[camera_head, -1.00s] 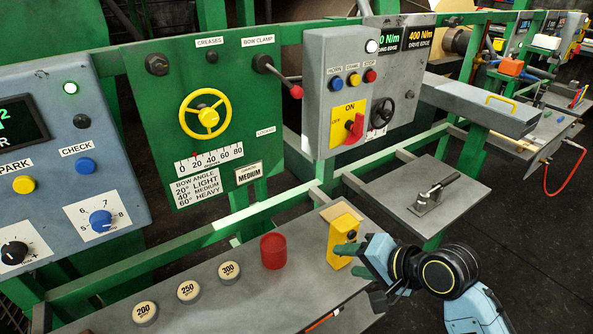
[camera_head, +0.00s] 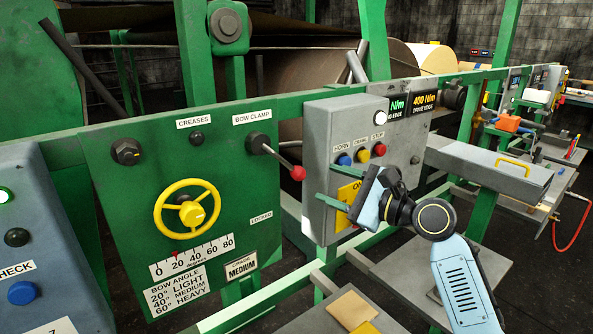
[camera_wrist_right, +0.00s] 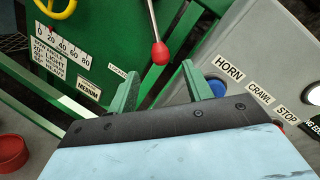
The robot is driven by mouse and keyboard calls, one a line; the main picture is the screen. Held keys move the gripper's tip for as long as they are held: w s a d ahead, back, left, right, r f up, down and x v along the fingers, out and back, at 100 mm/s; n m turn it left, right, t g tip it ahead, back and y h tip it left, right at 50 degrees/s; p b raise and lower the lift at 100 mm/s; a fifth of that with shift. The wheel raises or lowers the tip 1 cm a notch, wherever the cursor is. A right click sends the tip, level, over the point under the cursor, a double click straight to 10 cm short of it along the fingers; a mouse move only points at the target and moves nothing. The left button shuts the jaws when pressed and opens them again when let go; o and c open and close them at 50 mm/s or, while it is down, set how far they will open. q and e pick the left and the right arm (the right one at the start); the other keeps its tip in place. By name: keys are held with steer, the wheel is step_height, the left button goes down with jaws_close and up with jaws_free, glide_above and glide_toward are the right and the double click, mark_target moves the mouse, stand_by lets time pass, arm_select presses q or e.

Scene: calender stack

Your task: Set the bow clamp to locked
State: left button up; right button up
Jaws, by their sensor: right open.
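The bow clamp lever (camera_head: 279,158) is a grey rod with a red ball knob (camera_head: 298,173), pivoting on a dark hub under the BOW CLAMP label (camera_head: 252,118) on the green panel. The rod slopes down to the right. The LOCKED label (camera_head: 261,217) sits lower on the panel, below the hub. My right gripper (camera_head: 332,187) is open and empty, just right of and below the knob, in front of the grey control box. In the right wrist view the knob (camera_wrist_right: 160,53) lies ahead of and between the open fingers (camera_wrist_right: 160,88), apart from them. My left gripper is not in view.
The grey control box (camera_head: 322,129) with buttons and the ON switch plate stands close behind my right gripper. A yellow handwheel (camera_head: 187,209) is on the green panel to the left. A grey shelf (camera_head: 400,285) lies below on the right.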

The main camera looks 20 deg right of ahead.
mark_target(303, 174)
steer(key=x, duration=0.9)
steer(key=shift+w+a+f, duration=0.1)
steer(key=shift+w, duration=0.15)
steer(key=shift+c, duration=0.4)
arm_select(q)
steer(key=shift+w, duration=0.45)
arm_select(e)
jaws_close()
